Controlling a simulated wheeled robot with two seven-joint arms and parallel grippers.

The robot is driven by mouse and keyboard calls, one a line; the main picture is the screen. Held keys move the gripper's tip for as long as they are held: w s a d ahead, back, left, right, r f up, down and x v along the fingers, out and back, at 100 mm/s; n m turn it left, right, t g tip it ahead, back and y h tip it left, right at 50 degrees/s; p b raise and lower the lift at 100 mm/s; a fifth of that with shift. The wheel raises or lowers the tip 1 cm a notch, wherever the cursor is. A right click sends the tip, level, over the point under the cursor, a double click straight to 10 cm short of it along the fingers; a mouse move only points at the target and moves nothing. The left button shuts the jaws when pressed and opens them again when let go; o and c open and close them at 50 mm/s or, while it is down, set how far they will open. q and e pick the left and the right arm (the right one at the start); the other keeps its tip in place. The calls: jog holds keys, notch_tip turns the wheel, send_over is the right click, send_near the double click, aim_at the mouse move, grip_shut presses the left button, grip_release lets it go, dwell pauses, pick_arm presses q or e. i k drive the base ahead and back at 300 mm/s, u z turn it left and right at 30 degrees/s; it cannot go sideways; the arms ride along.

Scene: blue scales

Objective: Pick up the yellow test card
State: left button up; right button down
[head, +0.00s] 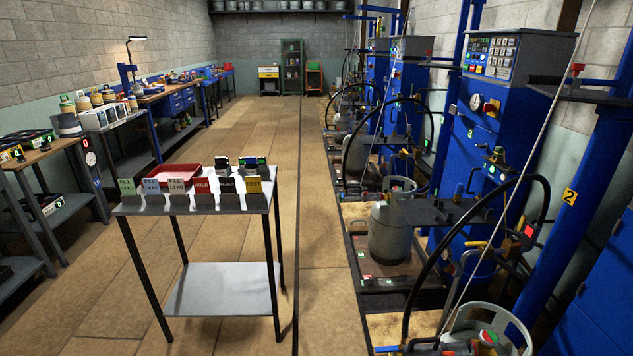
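The yellow test card (254,186) stands upright near the right end of a row of cards on a small metal table (215,206). It is at the table's front right. A dark card marked "REJECT" (227,186) stands to its left, and a red "HOLD" card (202,187) is left of that. Paler "FILL" cards, one of them light blue (152,186), stand further left. Each card sits in a pale or dark block-like holder. Neither of my grippers shows in the head view.
A red tray (174,175) and small devices (254,161) sit behind the cards. Blue filling stations with gas cylinders (391,234) line the right side, with hoses. Workbenches (62,150) stand along the left. The floor aisle (318,300) right of the table is clear.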

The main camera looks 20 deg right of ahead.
aim_at(253, 185)
jog(key=z, duration=0.5)
jog(key=i, duration=0.7)
jog(key=z, duration=0.25)
